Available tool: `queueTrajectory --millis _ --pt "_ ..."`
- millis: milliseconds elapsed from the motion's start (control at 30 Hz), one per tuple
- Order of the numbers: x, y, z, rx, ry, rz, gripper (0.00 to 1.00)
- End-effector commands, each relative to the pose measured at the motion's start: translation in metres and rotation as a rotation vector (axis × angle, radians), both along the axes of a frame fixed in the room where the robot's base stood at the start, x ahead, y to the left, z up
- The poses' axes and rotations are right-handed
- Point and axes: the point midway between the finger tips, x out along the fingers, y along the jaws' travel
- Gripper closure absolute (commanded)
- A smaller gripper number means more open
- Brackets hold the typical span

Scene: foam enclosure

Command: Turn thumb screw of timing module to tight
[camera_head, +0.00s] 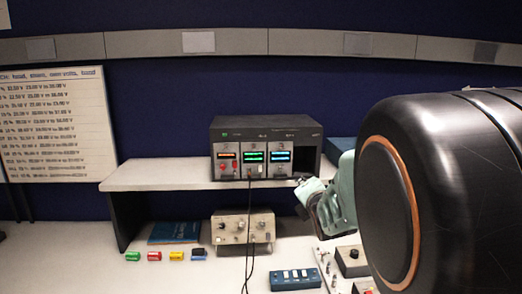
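A dark instrument rack (265,133) stands on the raised shelf. It holds several modules side by side: one with an orange display (228,167), one with a green display (253,166), and one with a blue display (280,166). A dark bay opens at its right end. Labels are too small to tell which is the timing module, and no thumb screw shows clearly.
My large arm link blocks the right side. A beige instrument (243,232) stands below the shelf (160,176), with a black cable hanging before it. Small coloured blocks (154,256), a blue book (174,232) and a blue switch box (296,279) lie on the bench.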

Motion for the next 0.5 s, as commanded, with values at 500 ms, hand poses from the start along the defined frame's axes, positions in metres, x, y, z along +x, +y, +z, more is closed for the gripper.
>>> queueTrajectory --millis 500 --pt "0.043 0.047 0.076 -0.725 -0.258 0.188 0.69"
